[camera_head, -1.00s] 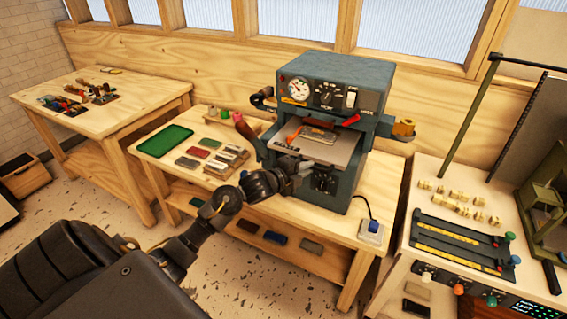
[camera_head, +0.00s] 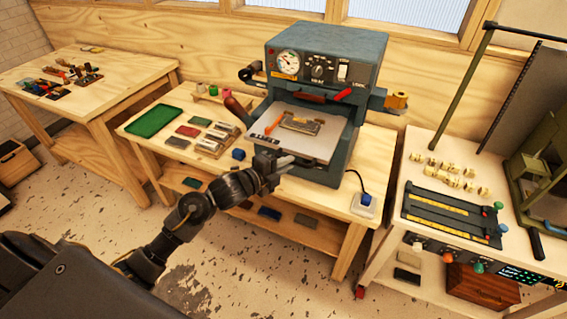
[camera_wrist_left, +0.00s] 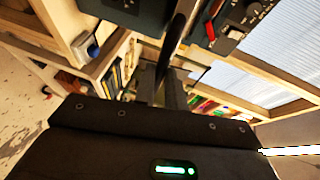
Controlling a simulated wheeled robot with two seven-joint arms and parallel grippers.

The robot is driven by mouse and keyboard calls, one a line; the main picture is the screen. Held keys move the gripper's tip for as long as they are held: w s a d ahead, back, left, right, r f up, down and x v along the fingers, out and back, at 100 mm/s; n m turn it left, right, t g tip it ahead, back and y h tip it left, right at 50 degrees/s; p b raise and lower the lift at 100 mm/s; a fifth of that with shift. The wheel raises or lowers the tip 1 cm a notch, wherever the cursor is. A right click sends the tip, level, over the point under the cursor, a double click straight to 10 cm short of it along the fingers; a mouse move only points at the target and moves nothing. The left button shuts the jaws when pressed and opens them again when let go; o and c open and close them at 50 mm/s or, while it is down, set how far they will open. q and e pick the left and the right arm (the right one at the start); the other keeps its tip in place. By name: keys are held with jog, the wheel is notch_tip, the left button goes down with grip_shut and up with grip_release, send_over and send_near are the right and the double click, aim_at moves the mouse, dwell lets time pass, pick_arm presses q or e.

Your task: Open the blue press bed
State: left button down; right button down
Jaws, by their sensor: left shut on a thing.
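The blue press (camera_head: 325,62) stands on the wooden bench, with a gauge, dial and switch on its upper front. Its flat grey bed (camera_head: 325,144) sticks out toward me from the opening, level. A metal-and-brass piece (camera_head: 301,125) and an orange strip (camera_head: 275,121) lie on it. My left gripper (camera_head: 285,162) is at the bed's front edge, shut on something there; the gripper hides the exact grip. In the left wrist view the fingers (camera_wrist_left: 168,85) are close together by a dark bar (camera_wrist_left: 178,32). My right gripper is not in view.
A green tray (camera_head: 154,121) and several small blocks lie left of the press. A red lever (camera_head: 344,93) is on the press front. A blue switch (camera_head: 366,199) sits at the bench's right corner. Another table with rails (camera_head: 450,218) stands to the right.

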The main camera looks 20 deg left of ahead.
pick_arm(q)
jog(key=c, duration=1.5)
grip_release()
jog(key=shift+w, duration=0.1)
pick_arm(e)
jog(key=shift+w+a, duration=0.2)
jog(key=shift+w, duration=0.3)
pick_arm(q)
jog(key=shift+o, duration=0.2)
